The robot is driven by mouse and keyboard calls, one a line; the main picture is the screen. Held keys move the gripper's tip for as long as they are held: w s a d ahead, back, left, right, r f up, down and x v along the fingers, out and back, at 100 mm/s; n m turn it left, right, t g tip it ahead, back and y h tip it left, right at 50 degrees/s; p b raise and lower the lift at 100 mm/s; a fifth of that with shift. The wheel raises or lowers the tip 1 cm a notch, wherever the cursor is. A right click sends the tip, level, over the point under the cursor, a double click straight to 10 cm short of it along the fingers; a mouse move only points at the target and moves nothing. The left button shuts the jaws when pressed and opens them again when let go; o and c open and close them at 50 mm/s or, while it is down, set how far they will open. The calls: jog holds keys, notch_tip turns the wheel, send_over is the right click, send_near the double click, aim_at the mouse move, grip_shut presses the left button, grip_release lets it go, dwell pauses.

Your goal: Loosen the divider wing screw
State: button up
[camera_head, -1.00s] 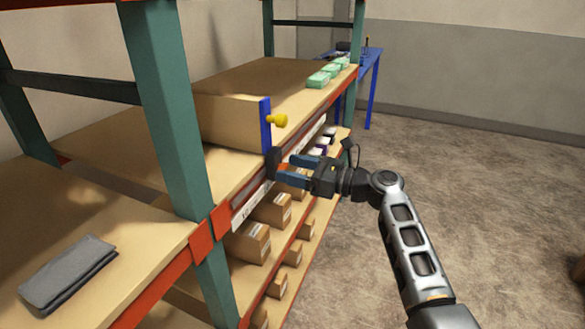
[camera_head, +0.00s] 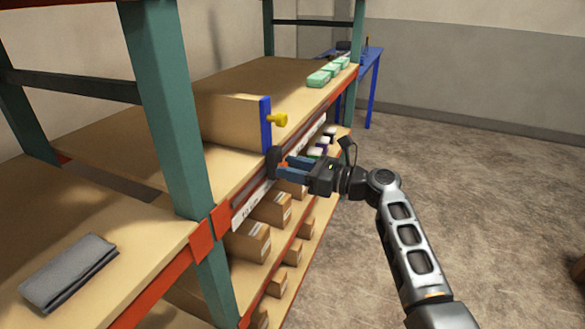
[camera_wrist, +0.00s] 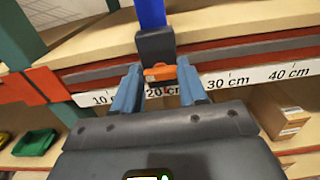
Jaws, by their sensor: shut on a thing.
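In the head view my gripper (camera_head: 285,166) reaches the block from the right.
A scale strip (camera_wrist: 252,78) with centimetre marks runs along the shelf front; the block is near 20 cm. Green boxes (camera_head: 319,78) stand farther along the shelf. Cardboard bins (camera_head: 271,210) fill the lower shelf. A grey folded cloth (camera_head: 68,270) lies near left. Open floor lies right.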

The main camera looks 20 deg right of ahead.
jog(key=n+b, duration=0.5)
jog(key=n, duration=0.1)
jog(key=n+b, duration=0.4)
jog(key=n, duration=0.3)
jog(key=f+n+b, duration=0.1)
jog(key=n+b, duration=0.4)
jog(key=n, duration=0.1)
jog(key=shift+s+a+b, duration=0.2)
jog(key=shift+a+b, duration=0.05)
jog(key=shift+b, duration=0.05)
jog(key=n+b, duration=0.4)
jog(key=n, duration=0.1)
jog(key=shift+f+b, duration=0.15)
jog(key=shift+b, duration=0.15)
jog(key=n+b, duration=0.3)
jog(key=shift+n+b, duration=0.3)
jog(key=shift+b, duration=0.05)
jog(key=n+b, duration=0.4)
jog(key=shift+w+f+n, duration=0.1)
jog(key=shift+w+n, duration=0.05)
jog(key=shift+n, duration=0.15)
jog(key=shift+n+b, duration=1.8)
jog(key=shift+b, duration=0.05)
jog(key=shift+r, duration=0.2)
